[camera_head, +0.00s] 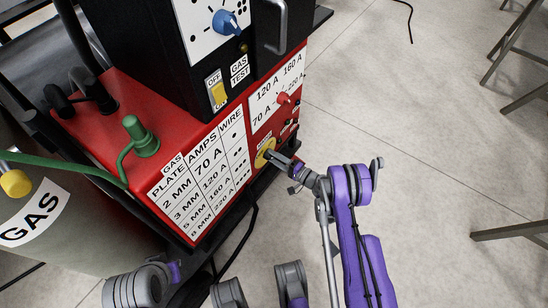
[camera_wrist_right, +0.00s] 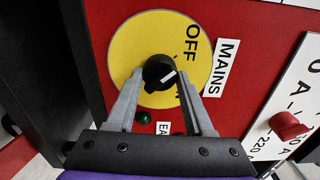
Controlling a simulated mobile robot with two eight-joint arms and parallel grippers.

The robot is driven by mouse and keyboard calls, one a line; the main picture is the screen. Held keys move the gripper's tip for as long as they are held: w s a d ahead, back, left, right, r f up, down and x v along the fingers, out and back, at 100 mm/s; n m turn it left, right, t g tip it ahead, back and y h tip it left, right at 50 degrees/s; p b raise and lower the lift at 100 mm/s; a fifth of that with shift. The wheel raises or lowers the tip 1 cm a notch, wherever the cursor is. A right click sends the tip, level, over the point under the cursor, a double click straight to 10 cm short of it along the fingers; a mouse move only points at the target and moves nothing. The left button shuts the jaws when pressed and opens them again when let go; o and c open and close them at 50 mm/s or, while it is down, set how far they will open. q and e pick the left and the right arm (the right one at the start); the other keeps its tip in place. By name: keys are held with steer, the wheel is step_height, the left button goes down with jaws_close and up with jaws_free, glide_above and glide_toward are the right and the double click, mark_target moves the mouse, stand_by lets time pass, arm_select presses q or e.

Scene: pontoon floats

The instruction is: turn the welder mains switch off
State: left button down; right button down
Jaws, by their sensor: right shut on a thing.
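The welder (camera_head: 200,140) is a red machine with a black unit on top, at the left of the head view. Its mains switch is a black knob (camera_wrist_right: 158,72) with a white mark on a yellow disc (camera_wrist_right: 128,45), beside the labels OFF and MAINS (camera_wrist_right: 222,68). The disc (camera_head: 262,158) also shows low on the front in the head view. My right gripper (camera_wrist_right: 158,85) is shut on the knob, one finger on each side. The white mark points to the right, to the side below OFF; lettering there is partly hidden by a finger.
A red current knob (camera_wrist_right: 287,125) sits beside the mains switch. Above are a yellow switch (camera_head: 219,94) and a blue knob (camera_head: 225,23). A green hose (camera_head: 70,168) runs to a gas cylinder (camera_head: 45,225). Metal stand legs (camera_head: 510,45) are at the right; floor between is clear.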

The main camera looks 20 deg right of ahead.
steer(key=shift+n, duration=0.4)
steer(key=shift+c, duration=1.4)
jaws_free()
steer(key=shift+d, duration=0.1)
steer(key=p+v, duration=0.2)
steer(key=v, duration=0.8)
steer(key=shift+s+d, duration=0.2)
steer(key=shift+s, duration=0.1)
steer(key=shift+r, duration=0.1)
